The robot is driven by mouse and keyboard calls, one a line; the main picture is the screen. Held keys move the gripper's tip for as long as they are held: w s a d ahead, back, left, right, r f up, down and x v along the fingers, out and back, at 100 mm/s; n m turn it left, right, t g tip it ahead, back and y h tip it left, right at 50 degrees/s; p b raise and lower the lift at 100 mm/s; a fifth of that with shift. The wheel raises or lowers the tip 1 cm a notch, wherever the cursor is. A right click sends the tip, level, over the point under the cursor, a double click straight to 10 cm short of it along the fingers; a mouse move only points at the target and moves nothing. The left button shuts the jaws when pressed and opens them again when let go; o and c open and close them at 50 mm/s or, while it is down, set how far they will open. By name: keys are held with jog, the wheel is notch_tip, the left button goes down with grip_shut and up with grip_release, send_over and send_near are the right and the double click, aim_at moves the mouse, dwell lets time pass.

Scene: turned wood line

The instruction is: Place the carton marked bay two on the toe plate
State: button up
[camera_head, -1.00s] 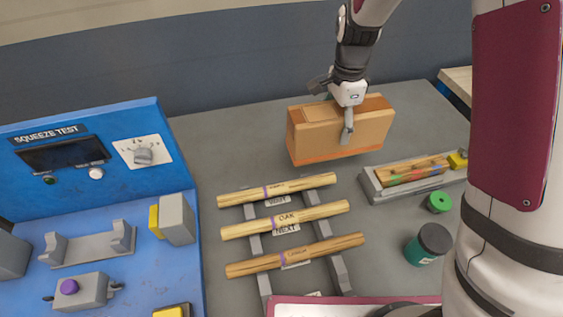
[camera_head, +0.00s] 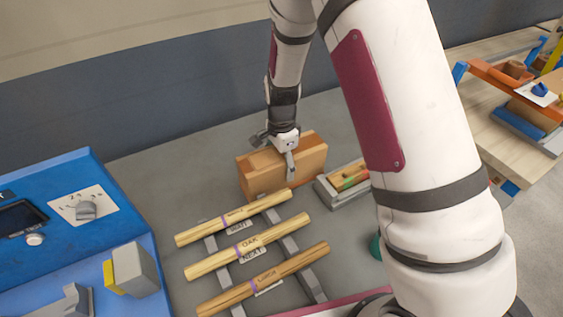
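A brown wooden-looking carton (camera_head: 267,176) stands upright behind the dowel rack, around the middle of the bench. No bay marking can be read on it from here. My gripper (camera_head: 290,164) comes down from above onto its top edge, with one finger flat against the near face. The other finger is hidden behind the carton, and the gripper appears closed on it. I cannot tell whether the carton touches the bench. I cannot identify a toe plate in this view.
A rack of turned dowels (camera_head: 240,258) lies in front of the carton. A grey tray (camera_head: 328,196) with wooden pieces sits right of it. The blue squeeze test station (camera_head: 120,221) is at left. A pale table (camera_head: 500,140) with orange and blue frames stands at right.

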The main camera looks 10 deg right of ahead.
jog(key=o, duration=1.6)
